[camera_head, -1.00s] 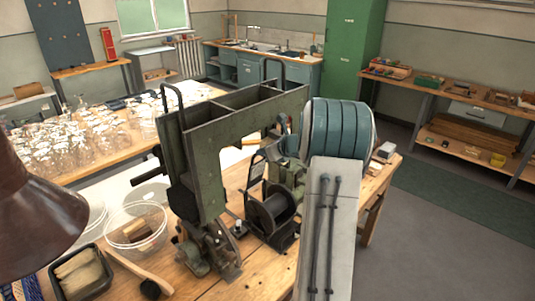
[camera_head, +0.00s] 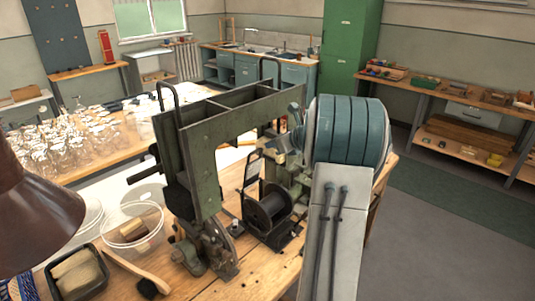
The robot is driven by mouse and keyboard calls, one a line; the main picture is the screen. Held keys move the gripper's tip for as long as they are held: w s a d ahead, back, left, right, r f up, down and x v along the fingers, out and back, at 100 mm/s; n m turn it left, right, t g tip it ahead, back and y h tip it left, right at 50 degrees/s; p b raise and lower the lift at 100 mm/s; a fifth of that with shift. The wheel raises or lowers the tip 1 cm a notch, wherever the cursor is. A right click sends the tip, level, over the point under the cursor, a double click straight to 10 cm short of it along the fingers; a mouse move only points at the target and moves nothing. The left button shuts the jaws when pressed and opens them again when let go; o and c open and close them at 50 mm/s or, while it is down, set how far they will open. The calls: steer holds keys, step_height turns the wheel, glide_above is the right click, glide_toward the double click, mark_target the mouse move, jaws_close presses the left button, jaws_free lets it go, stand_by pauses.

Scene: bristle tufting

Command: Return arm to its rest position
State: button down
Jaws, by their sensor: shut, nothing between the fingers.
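Links of my arm, a pale grey one with two dark rods along it and a ribbed teal one beyond, stand at the centre right over the bench's right part. They hide what lies behind them. I cannot make out my gripper's fingers in this view. The green tufting machine (camera_head: 203,165) stands upright on the wooden bench (camera_head: 185,278), left of the arm. A black wire spool (camera_head: 268,208) stands on the bench between the machine and my arm.
A clear bowl (camera_head: 155,243) with wooden blocks, a black tray (camera_head: 98,284) and a brush (camera_head: 146,288) lie at the front left. A brown lamp shade (camera_head: 35,205) covers the left edge. Glassware (camera_head: 75,145) crowds the table behind. The floor (camera_head: 425,250) at right is clear.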

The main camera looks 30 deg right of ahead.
steer(key=shift+s+a+r, duration=0.1)
steer(key=shift+s+r, duration=0.1)
steer(key=shift+r, duration=1.25)
steer(key=shift+s+a+r, duration=0.1)
steer(key=shift+s+r, duration=0.05)
steer(key=shift+r, duration=1.3)
steer(key=s+a+n+g, duration=0.2)
steer(key=s+a+n, duration=0.25)
steer(key=a, duration=0.25)
steer(key=s+a+f+n+g, duration=0.1)
steer(key=s+a+n, duration=0.2)
steer(key=a+n, duration=0.3)
steer(key=s+a+n+g, duration=0.2)
steer(key=s+a+n, duration=0.15)
steer(key=a, duration=0.45)
steer(key=s+a+f+n+g+h, duration=0.1)
steer(key=s+a+f+n, duration=0.2)
steer(key=s+n, duration=0.6)
steer(key=s+a+f+n+g+h, duration=0.2)
steer(key=s+a+n, duration=0.3)
steer(key=s+n, duration=0.5)
steer(key=shift+s+f, duration=0.5)
steer(key=shift+f, duration=0.4)
